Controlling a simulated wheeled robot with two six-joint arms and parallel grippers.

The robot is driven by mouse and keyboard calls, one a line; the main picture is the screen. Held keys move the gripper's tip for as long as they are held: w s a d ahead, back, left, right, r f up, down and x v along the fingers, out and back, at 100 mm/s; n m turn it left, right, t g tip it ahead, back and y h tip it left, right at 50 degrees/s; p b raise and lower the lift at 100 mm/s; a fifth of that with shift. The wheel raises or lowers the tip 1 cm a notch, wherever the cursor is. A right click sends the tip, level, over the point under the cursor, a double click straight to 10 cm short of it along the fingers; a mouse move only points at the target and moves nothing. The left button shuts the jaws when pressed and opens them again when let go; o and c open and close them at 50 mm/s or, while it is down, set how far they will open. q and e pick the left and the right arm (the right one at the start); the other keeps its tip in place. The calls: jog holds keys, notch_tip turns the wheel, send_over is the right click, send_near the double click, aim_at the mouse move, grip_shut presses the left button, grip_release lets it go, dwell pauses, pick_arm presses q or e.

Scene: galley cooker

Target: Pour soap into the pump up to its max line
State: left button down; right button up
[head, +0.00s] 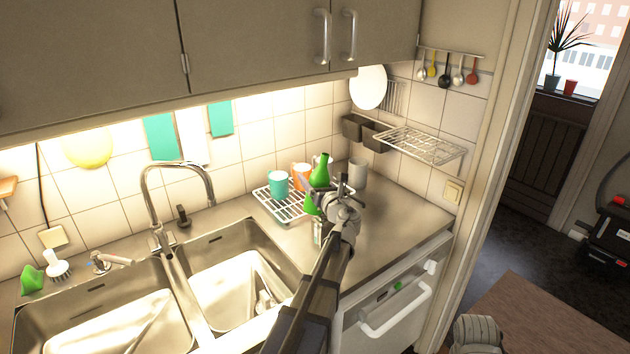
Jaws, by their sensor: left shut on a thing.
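My left gripper (337,199) is above the counter right of the sinks, shut on a green bottle (320,170). The bottle's narrow neck points up and it looks close to upright; the gripper and wrist hide part of its body. A small pale container (318,232), perhaps the pump, shows just below the bottle, partly behind my arm. Its max line and the soap level cannot be made out. No liquid stream is visible.
A grey cup (357,173) is at the back. The double sink's faucet (177,185) rises at left. The counter (397,222) is clear at right.

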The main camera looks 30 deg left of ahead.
pick_arm(q)
jog(key=shift+s+a+r+m, duration=0.1)
jog(key=shift+s+a+m, duration=0.5)
jog(key=shift+m, duration=0.4)
jog(key=shift+s, duration=0.15)
jog(key=shift+s+a+m+t+b, duration=0.35)
jog(key=shift+s+a+m, duration=0.25)
jog(key=shift+m, duration=0.6)
jog(key=shift+s+a+f+m+b, duration=0.2)
jog(key=shift+f+m+b, duration=0.25)
jog(key=shift+f+b, duration=0.2)
jog(key=shift+s+a+f+m+b, duration=0.15)
jog(key=shift+f+m+b, duration=0.25)
jog(key=shift+f+b, duration=0.15)
jog(key=shift+s+a+f+m+b, duration=0.2)
jog(key=shift+f+m+b, duration=0.3)
jog(key=shift+b, duration=0.2)
jog(key=shift+f, duration=0.15)
